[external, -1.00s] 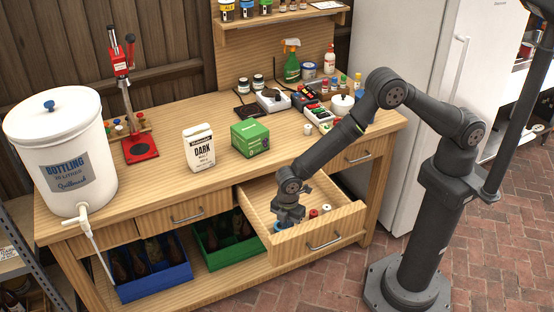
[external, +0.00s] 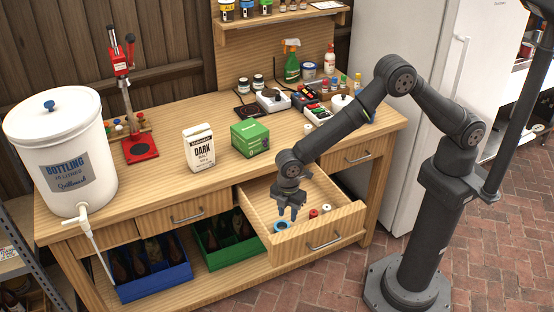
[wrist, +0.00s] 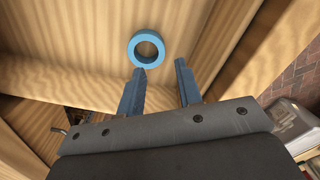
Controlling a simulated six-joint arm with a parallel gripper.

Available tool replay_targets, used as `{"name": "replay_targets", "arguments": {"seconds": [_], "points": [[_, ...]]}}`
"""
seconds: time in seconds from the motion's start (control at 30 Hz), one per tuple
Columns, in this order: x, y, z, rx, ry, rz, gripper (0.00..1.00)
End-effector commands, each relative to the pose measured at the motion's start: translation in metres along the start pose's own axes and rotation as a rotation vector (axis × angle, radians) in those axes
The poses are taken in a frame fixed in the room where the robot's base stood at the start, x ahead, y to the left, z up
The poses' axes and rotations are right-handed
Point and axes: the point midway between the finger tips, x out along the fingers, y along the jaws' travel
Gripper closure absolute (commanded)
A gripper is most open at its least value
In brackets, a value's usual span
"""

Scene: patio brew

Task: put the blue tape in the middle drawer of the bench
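The blue tape (external: 280,226) is a ring lying in the open middle drawer (external: 340,226), near its left front corner. In the wrist view the blue tape (wrist: 146,49) lies on the wooden drawer floor, just beyond the fingertips. My gripper (external: 293,214) is above the drawer, a little right of the tape. In the wrist view the two fingers of my gripper (wrist: 162,68) are apart with nothing between them.
The left drawer (external: 186,211) and right drawer (external: 357,154) are shut.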

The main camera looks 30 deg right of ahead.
Motion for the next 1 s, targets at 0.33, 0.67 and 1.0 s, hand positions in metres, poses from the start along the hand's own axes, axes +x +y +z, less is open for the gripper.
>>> {"name": "replay_targets", "arguments": {"seconds": [0.33,0.67,1.0], "points": [[-0.051,0.000,0.000,0.000,0.000,0.000,0.68],[-0.055,0.000,0.000,0.000,-0.001,-0.001,0.68],[-0.028,-0.001,0.001,0.000,-0.003,-0.003,0.68]]}}
